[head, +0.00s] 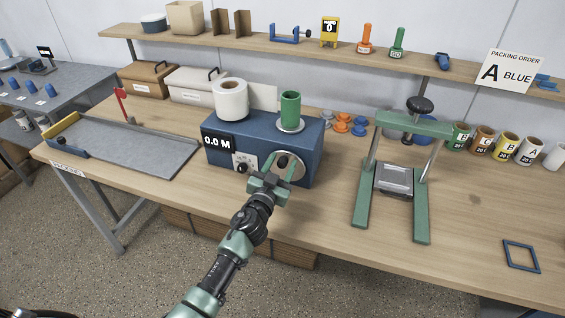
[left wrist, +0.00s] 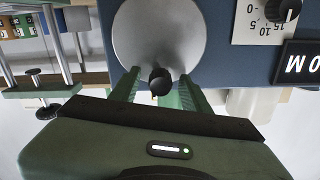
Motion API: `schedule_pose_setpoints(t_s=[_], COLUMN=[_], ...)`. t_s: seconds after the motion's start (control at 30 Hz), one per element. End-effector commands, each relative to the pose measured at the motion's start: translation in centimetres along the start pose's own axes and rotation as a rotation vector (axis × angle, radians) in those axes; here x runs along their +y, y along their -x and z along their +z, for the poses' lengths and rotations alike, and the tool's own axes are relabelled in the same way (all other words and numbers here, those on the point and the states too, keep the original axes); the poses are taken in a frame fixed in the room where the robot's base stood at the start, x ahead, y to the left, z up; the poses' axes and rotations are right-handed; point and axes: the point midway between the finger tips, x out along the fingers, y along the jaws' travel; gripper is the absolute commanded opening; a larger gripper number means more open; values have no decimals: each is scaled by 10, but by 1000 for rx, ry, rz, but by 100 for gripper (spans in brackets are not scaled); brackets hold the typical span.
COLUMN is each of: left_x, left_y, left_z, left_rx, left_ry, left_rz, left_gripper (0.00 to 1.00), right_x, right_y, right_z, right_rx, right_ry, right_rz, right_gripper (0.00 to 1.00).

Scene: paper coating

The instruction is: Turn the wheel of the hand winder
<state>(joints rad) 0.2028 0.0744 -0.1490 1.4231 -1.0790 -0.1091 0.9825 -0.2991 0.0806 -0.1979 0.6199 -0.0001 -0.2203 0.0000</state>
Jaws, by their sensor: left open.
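The hand winder is a blue box (head: 229,152) on the workbench, with a display reading 0.0 M, a small dial, a white roll (head: 231,98) and a green core (head: 290,108) on top. Its wheel is a grey disc (head: 297,171) on the front face; in the left wrist view the wheel (left wrist: 150,30) shows large with a dark knob (left wrist: 160,82). My left gripper (head: 280,163) is open in front of the wheel. In the left wrist view its green fingers (left wrist: 158,88) stand on either side of the knob, with gaps visible. My right gripper is not in view.
A green press frame (head: 417,124) stands right of the winder. A grey tray (head: 140,148) with a red flag lies to the left. Several labelled rolls (head: 482,140) line the back right. A blue square frame (head: 521,256) lies at the front right.

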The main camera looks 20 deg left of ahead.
Motion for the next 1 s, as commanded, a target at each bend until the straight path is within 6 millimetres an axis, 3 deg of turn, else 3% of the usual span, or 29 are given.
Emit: schedule_pose_setpoints(t_s=[0.37, 0.5, 0.53, 1.0], left_x=[0, 0, 0, 4], left_y=[-7, -7, -7, -7], left_z=[0, 0, 0, 0], left_rx=[-1, -1, -1, -1], left_ry=[-1, -1, -1, -89], left_rz=[-1, -1, -1, -1], left_gripper=[44, 5, 0, 0], right_x=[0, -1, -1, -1], right_y=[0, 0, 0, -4], right_z=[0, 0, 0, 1], right_rx=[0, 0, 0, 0], right_ry=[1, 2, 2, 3], right_rz=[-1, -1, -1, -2], right_gripper=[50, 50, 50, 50])
